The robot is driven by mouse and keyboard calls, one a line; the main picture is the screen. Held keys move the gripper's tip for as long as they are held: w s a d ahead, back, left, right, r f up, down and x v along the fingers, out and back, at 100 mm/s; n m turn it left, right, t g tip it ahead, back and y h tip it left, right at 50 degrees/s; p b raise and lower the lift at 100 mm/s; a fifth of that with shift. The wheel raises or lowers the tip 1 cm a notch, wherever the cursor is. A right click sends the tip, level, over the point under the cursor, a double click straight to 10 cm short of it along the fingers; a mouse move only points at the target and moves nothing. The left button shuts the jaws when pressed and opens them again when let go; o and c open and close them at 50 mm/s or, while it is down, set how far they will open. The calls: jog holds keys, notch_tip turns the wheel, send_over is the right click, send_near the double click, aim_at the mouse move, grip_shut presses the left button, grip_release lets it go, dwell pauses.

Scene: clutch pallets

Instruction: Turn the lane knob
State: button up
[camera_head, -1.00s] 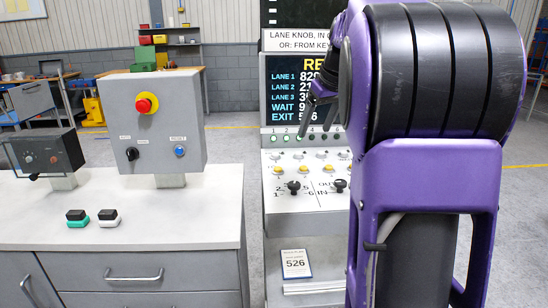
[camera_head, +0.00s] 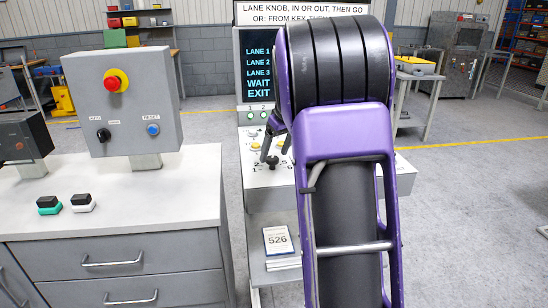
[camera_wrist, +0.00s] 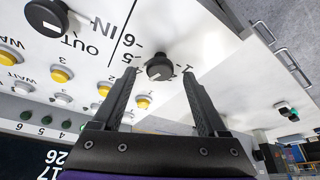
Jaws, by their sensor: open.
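The lane knob (camera_wrist: 159,68) is a black round knob with a white mark on the white sloped panel, with printed numbers around it. In the head view the lane knob (camera_head: 272,166) shows low on the panel, just below my fingertips. My gripper (camera_head: 275,155) is open and empty above it. In the wrist view my gripper (camera_wrist: 162,76) has its two fingers apart, with the knob showing between and just beyond the tips. I cannot tell whether a finger touches it. The IN/OUT knob (camera_wrist: 47,17) is at the top left of the wrist view. My arm hides it in the head view.
Several yellow buttons (camera_wrist: 61,74) line the panel close to my fingers. The dark display (camera_head: 258,70) stands behind, partly hidden by my arm. A card reading 526 (camera_head: 278,240) sits below. A grey cabinet (camera_head: 120,245) with a control box (camera_head: 137,85) stands at left.

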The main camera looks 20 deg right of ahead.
jog(key=shift+x, duration=0.85)
jog(key=shift+c, duration=0.3)
grip_shut()
